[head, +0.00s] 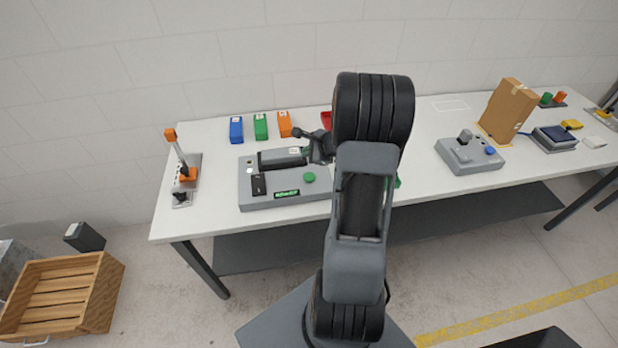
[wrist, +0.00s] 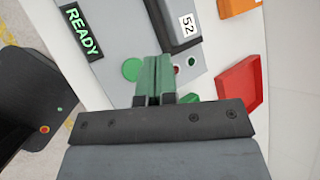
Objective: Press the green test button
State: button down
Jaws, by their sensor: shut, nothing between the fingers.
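The green test button (head: 309,177) is a round green disc on the top of the grey tester (head: 258,203). In the wrist view the button (wrist: 132,69) shows just left of my fingertips. My gripper (head: 306,151) is shut and empty, with its green fingers (wrist: 158,60) together. It is over the tester beside the button; the exact height gap cannot be told. A green READY display (wrist: 80,30) is lit on the tester. A dark block with a label 52 (wrist: 182,22) sits on the tester.
An orange-topped stand (head: 184,172) is to the left.

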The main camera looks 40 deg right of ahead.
jog(key=b, duration=0.5)
send_over(309, 177)
notch_tip(309, 177, down, 6)
jog(key=shift+f, duration=0.25)
jog(key=shift+f+b, duration=0.75)
jog(key=shift+f, duration=0.1)
dwell(1.0)
jog(key=shift+f+b, duration=0.35)
jog(key=shift+b, duration=0.25)
jog(key=shift+f+b, duration=0.45)
jog(key=shift+b, duration=0.15)
dwell(0.5)
jog(key=shift+r, duration=0.15)
jog(key=shift+r+p, duration=0.65)
jog(key=shift+r, duration=0.1)
jog(key=shift+r, duration=0.1)
jog(key=shift+r+p, duration=1.85)
jog(key=shift+r, duration=0.55)
